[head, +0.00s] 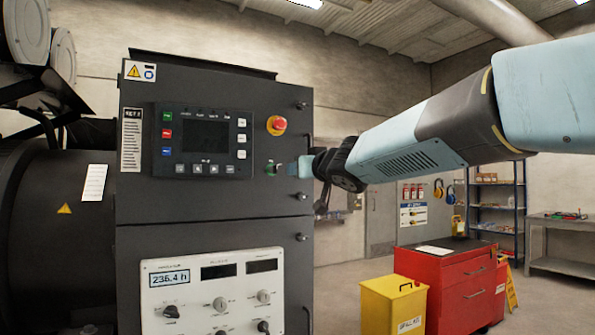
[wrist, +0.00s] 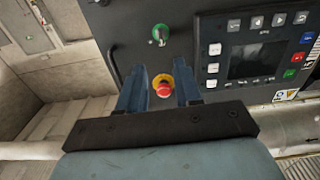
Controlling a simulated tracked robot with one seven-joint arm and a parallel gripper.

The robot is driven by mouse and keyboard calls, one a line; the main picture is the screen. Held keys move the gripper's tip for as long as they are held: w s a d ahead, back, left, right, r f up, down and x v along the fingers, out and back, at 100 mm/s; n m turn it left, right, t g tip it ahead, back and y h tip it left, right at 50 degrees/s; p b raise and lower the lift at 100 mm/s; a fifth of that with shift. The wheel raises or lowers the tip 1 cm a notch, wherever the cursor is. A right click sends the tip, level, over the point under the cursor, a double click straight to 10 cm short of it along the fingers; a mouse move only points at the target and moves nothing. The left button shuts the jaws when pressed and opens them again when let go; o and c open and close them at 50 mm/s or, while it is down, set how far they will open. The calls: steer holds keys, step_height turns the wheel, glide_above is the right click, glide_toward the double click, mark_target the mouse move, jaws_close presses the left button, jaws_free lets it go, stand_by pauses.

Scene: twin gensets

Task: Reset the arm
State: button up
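My arm reaches in from the right in the head view. My gripper (head: 292,168) is at the right part of the dark control cabinet (head: 215,240), beside a small green knob (head: 271,168) and below a red stop button (head: 277,125) on a yellow collar. In the wrist view my gripper (wrist: 160,78) has its two blue fingers apart with nothing held. The red button (wrist: 166,89) shows between the fingers, and the green knob (wrist: 160,33) shows beyond the tips. I cannot tell whether the fingers touch the panel.
A controller with a dark screen (head: 205,137) sits left of the button. A white meter panel (head: 212,295) is below. A yellow bin (head: 393,303) and red tool cabinet (head: 450,285) stand on the floor at right. A workbench (head: 560,240) and shelf are behind.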

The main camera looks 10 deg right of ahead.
stand_by(0.4)
steer(key=s+d+f+m+g+h, duration=0.25)
steer(key=s+d+f+g, duration=0.2)
steer(key=s+f, duration=0.6)
steer(key=s+d+f+m+g+h, duration=0.2)
steer(key=s+d+f+g+h, duration=0.15)
steer(key=s+d+f, duration=0.45)
steer(key=s+a+f+n+g+y, duration=0.1)
steer(key=s+a+f+g, duration=0.2)
steer(key=s+f, duration=0.8)
steer(key=shift+s+a+f+g, duration=0.15)
steer(key=shift+s+a+g, duration=0.2)
steer(key=shift+a, duration=0.7)
steer(key=shift+w, duration=0.15)
